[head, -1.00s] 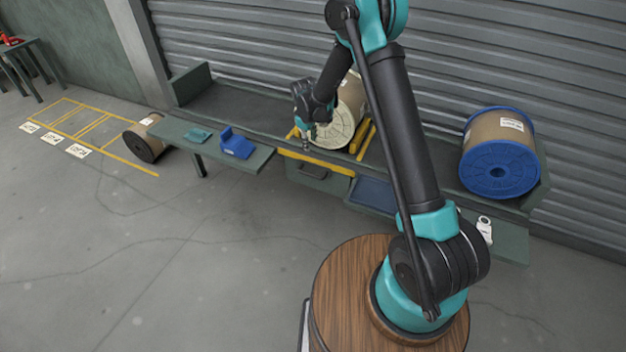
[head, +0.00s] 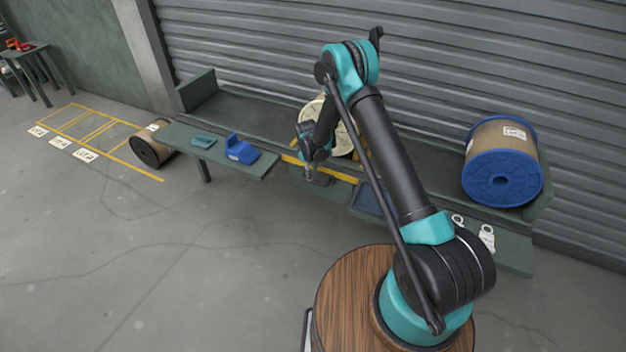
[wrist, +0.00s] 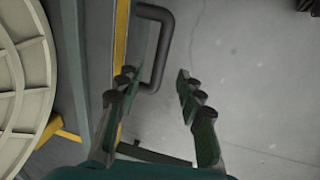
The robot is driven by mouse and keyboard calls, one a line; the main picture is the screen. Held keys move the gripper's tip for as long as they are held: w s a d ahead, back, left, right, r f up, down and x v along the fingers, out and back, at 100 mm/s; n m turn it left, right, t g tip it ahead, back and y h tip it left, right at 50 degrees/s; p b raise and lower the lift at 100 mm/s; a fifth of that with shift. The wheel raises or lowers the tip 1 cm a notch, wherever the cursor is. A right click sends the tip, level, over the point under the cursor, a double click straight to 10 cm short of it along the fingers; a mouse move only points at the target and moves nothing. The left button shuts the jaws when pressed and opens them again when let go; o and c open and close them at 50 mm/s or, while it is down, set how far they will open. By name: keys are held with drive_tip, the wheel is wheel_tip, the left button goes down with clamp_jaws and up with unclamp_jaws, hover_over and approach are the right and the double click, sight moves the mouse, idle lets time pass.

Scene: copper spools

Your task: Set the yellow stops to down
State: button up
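A yellow stop (head: 366,154) shows as a thin strip right of the cream-flanged spool (head: 342,139), mostly hidden by my arm. In the wrist view, yellow pieces (wrist: 48,129) show beside the spool's cream flange (wrist: 22,75); whether they are up or down I cannot tell. My gripper (head: 309,176) hangs in front of the bench's yellow-striped edge, lower than the spool. In the wrist view my gripper (wrist: 158,95) is open, with its fingers apart and nothing gripped. A dark bar handle (wrist: 162,50) shows beyond and between the fingers; its depth from them is unclear.
A blue-flanged spool (head: 502,165) stands at the bench's right end. A dark-flanged spool (head: 149,147) lies on the floor further left. The floor in front is clear.

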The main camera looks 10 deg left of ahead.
sight(313, 181)
drive_tip(key=shift+w+d+f, duration=0.1)
drive_tip(key=shift+w+f, duration=0.05)
drive_tip(key=shift+f, duration=0.75)
drive_tip(key=shift+w+d+f, duration=0.1)
drive_tip(key=shift+w+f, duration=0.1)
drive_tip(key=shift+f, duration=0.7)
drive_tip(key=shift+w+f, duration=0.15)
drive_tip(key=shift+f, duration=0.75)
clamp_jaws()
